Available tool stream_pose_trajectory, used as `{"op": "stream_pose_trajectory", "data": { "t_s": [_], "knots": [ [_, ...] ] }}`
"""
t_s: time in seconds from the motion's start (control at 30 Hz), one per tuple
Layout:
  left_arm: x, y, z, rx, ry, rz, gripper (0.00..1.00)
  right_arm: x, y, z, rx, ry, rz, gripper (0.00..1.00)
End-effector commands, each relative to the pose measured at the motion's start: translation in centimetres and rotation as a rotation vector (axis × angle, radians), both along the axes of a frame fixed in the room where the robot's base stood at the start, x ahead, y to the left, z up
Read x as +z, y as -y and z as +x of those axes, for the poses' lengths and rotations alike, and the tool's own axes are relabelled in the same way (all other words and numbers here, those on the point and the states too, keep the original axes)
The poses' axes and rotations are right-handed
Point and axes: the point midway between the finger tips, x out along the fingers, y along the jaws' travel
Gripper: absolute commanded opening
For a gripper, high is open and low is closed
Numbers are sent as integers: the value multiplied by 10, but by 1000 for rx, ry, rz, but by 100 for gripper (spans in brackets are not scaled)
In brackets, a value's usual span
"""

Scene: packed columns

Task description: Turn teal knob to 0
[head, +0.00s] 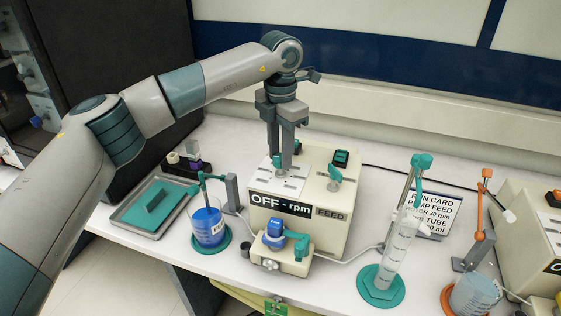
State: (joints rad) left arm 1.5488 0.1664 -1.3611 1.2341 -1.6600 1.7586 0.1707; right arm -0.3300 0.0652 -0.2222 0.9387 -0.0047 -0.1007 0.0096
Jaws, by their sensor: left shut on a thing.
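The cream pump box (312,246) stands mid-table, its front display reading "OFF - rpm" beside a "FEED" label. My left gripper (282,158) points down over the white dial plate on its top left. It is shut on the teal knob (277,160) there, which the fingers mostly hide; its pointer and setting cannot be read. My right gripper is not in view.
A beaker of blue liquid (208,228) and a grey tray (122,217) stand left. A small pump head (273,236) sits in front. A measuring cylinder (397,250), a run card (436,212) and an orange stand (480,225) are right. A dark cable runs behind.

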Motion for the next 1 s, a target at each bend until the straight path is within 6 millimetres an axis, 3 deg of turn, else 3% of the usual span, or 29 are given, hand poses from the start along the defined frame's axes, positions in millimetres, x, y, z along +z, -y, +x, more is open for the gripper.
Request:
{"op": "stream_pose_trajectory", "data": {
  "t_s": [0.1, 0.27, 0.6, 1.0],
  "knots": [
    [-3, 0, 1, 109, 4, -2, 6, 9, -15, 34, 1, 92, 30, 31],
    [-2, 0, 1, 248, 5, -1, 6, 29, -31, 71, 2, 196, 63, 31],
    [0, 0, 1, 493, 5, -2, 6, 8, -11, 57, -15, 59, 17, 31],
    [2, 0, 1, 589, 4, -3, 6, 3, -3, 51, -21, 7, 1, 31]
  ]
}}
